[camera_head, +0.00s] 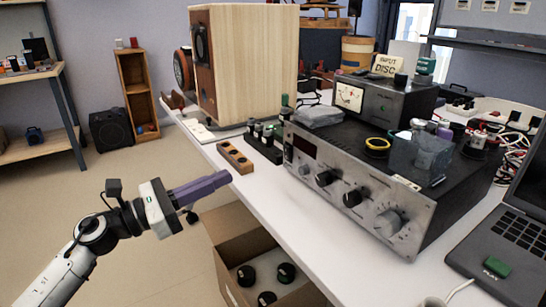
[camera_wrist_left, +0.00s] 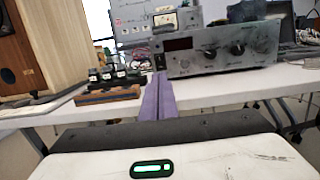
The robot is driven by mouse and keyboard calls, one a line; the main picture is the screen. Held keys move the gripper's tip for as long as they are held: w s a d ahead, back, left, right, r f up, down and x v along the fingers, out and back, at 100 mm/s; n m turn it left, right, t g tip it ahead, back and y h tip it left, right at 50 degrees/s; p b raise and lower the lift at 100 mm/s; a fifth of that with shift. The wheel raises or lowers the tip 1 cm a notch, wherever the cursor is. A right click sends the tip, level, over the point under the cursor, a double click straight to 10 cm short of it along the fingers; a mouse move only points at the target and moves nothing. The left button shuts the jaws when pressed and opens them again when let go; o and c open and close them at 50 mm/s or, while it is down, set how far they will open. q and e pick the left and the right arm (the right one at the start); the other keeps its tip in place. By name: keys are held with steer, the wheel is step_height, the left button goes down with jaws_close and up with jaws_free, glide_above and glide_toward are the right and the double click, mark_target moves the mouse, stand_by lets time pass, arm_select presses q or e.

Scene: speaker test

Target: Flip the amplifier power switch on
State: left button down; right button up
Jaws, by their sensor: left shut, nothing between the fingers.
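The amplifier (camera_head: 335,172) is a silver-fronted box with a dark display and several knobs, standing on the white table. It also shows in the left wrist view (camera_wrist_left: 215,62), beyond my fingers and to the right. A small round control (camera_head: 288,152) sits at the left end of its front; I cannot make out which part is the power switch or its position. My left gripper (camera_head: 229,176) has purple fingers, shut and empty, in front of the table edge, left of the amplifier and apart from it. The shut fingers also show in the left wrist view (camera_wrist_left: 160,74). My right gripper is not in view.
A wooden block with holes (camera_head: 235,158) lies near the table's front edge, by my fingertips. A large wooden speaker (camera_head: 250,65) stands behind. A laptop (camera_head: 510,235) is at the right. An open cardboard box (camera_head: 225,225) is below the table edge. The white table (camera_head: 335,255) is bare before the amplifier.

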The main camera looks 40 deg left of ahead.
mark_target(286, 149)
arm_select(q)
steer(key=x, duration=1.3)
steer(key=shift+w+r, duration=0.1)
steer(key=shift+w, duration=0.1)
steer(key=shift+w+d, duration=0.1)
steer(key=shift+w, duration=0.15)
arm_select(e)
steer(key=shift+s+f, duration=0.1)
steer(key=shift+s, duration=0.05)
